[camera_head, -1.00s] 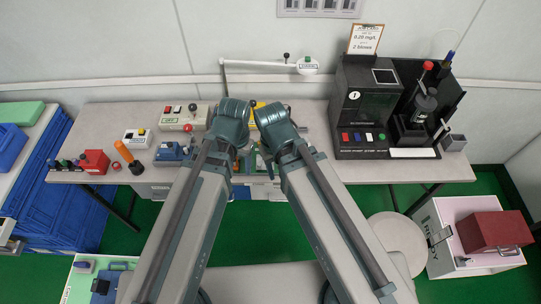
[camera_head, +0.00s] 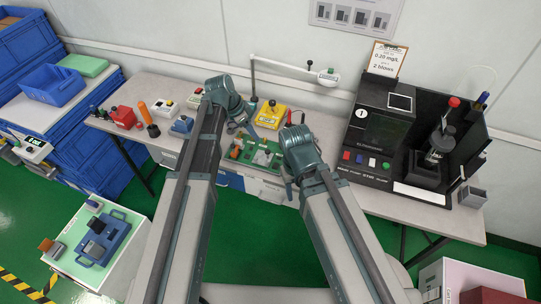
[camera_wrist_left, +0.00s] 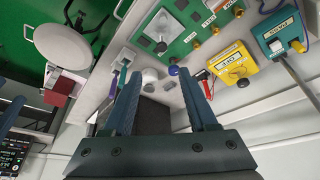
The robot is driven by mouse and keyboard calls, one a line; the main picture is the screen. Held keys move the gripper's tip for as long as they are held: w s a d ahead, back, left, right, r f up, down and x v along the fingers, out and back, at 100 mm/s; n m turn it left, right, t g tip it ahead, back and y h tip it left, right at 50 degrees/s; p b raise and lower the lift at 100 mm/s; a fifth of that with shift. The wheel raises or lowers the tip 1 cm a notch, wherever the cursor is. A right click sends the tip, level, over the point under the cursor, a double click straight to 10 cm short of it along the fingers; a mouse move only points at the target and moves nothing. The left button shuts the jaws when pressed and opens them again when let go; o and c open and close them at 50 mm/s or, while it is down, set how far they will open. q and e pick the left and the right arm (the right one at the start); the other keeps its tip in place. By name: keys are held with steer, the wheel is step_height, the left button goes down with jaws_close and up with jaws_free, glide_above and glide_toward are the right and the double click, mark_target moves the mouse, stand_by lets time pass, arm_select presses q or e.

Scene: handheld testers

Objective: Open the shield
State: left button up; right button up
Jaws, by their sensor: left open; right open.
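A black tester (camera_head: 352,165) with a small screen and a row of colored buttons stands at the right of the table. Its right-hand bay holds a dark device (camera_head: 436,150) with a red knob (camera_head: 454,102) above, between black walls. I cannot tell which part is the shield. My left gripper (camera_head: 240,122) is open and empty over the middle of the table, well left of the tester. Its spread fingers also show in the left wrist view (camera_wrist_left: 160,100). My right gripper (camera_head: 288,182) is open, near the table's front edge, left of the tester and apart from it.
A green board (camera_head: 255,152) with small parts and a yellow box (camera_head: 271,114) lie between my arms. A white jointed arm (camera_head: 295,67) stands behind. A red box (camera_head: 123,116) and an orange handle (camera_head: 146,112) are at the left.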

arm_select(q)
steer(key=shift+w+a, duration=0.1)
steer(key=shift+f, duration=0.1)
steer(key=b, duration=1.3)
glide_toward(268, 151)
steer(key=x, duration=0.8)
steer(key=shift+a, duration=0.1)
jaws_close()
stand_by(0.4)
